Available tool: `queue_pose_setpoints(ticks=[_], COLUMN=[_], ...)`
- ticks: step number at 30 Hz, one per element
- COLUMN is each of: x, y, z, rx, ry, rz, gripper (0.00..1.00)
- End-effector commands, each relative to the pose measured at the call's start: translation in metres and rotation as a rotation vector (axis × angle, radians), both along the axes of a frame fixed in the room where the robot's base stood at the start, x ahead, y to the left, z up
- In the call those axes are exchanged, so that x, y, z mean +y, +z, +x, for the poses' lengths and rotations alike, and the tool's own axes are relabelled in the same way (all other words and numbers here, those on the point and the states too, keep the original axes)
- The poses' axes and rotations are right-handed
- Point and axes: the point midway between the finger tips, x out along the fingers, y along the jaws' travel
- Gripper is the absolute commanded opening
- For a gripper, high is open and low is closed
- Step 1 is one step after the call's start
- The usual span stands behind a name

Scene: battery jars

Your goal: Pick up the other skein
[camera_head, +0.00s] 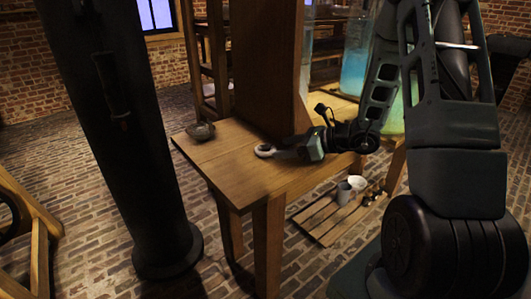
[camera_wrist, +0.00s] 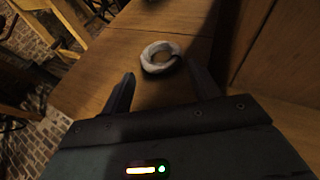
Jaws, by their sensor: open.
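A pale, ring-shaped skein (camera_head: 265,150) lies on the wooden table (camera_head: 240,180) near its front part. In the wrist view the skein (camera_wrist: 160,58) lies flat on the wood, just beyond and between my gripper's fingertips. My gripper (camera_wrist: 160,84) is open, with one dark finger on each side and nothing held between them. In the head view my gripper (camera_head: 283,152) reaches in from the right, low over the table, beside the skein. I cannot tell whether the fingers touch the skein or the table. No second skein is visible in either view.
A small dark bowl (camera_head: 201,130) stands on the table's left corner. A tall wooden panel (camera_head: 268,70) rises behind my gripper. Glass jars with blue and green liquid (camera_head: 355,70) stand behind. A slatted pallet (camera_head: 325,220) with a grey cup (camera_head: 343,193) and a white bowl (camera_head: 357,183) lies on the floor.

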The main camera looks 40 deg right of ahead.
Motion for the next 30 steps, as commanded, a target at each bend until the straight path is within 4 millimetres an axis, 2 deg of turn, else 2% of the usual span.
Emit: queue_pose_setpoints(ticks=[12,21,22,24,25,30], x=[0.023,0.026,0.026,0.026,0.026,0.025], y=[-0.014,-0.015,-0.015,-0.015,-0.015,-0.015], z=[0.041,0.045,0.045,0.045,0.045,0.045], rx=[0.001,0.0,0.0,0.0,0.0,0.0], ry=[0.002,0.0,0.0,0.0,0.0,0.0], rz=[-0.001,0.0,0.0,0.0,0.0,0.0], gripper=[0.61,0.61,0.56,0.36,0.34,0.34])
